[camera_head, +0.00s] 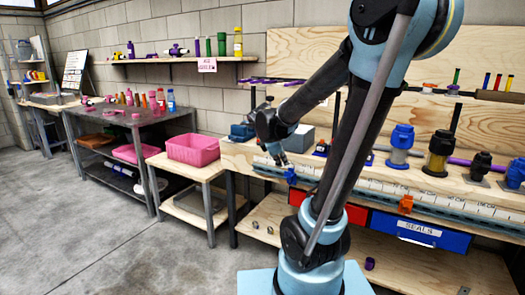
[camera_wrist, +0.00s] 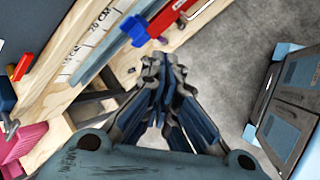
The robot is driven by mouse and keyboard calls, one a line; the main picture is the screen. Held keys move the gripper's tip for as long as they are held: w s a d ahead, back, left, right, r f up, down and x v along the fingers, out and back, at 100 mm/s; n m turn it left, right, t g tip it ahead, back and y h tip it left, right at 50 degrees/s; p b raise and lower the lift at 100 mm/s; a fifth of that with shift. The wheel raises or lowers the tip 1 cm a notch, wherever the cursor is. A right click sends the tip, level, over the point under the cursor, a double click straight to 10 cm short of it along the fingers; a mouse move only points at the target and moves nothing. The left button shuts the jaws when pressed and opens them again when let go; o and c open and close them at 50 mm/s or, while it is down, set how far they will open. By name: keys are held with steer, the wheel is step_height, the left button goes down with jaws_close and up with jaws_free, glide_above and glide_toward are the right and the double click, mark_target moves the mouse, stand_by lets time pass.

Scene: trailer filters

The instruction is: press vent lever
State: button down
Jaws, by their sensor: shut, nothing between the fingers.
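My gripper (camera_head: 279,157) is shut and empty, pointing down over the front edge of the wooden bench. In the wrist view its fingertips (camera_wrist: 165,62) are together, with the blue clamp-like piece (camera_wrist: 135,29) just beyond them; I cannot tell whether they touch. That blue piece (camera_head: 291,176) sits on the ruler rail in the head view. No vent lever can be told for certain. A blue-and-clear filter (camera_head: 400,145), a black-and-yellow filter (camera_head: 440,153) and a black filter (camera_head: 481,166) stand upright on the bench to the right, apart from my gripper.
An orange clamp (camera_head: 405,204) sits on the rail, above a blue drawer (camera_head: 420,234). A grey box (camera_head: 300,138) stands behind my gripper. A pink bin (camera_head: 193,150) is on the lower table at left. The concrete floor (camera_head: 95,225) at left is clear.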

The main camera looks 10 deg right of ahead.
steer(key=w+a+n+t, duration=0.1)
steer(key=w+a+n, duration=0.4)
steer(key=w, duration=0.2)
steer(key=w+a+n+t+h, duration=0.1)
steer(key=w+a+n+t, duration=0.1)
steer(key=w+a+n, duration=0.2)
steer(key=w+n, duration=0.2)
steer(key=w, duration=0.2)
steer(key=shift+a+h, duration=0.3)
steer(key=shift+a, duration=0.05)
steer(key=shift+w+f, duration=0.1)
steer(key=shift+w, duration=0.05)
steer(key=x, duration=0.9)
steer(key=shift+w+d+f, duration=0.15)
steer(key=shift+w+d, duration=0.05)
steer(key=shift+w, duration=0.15)
steer(key=shift+r, duration=1.95)
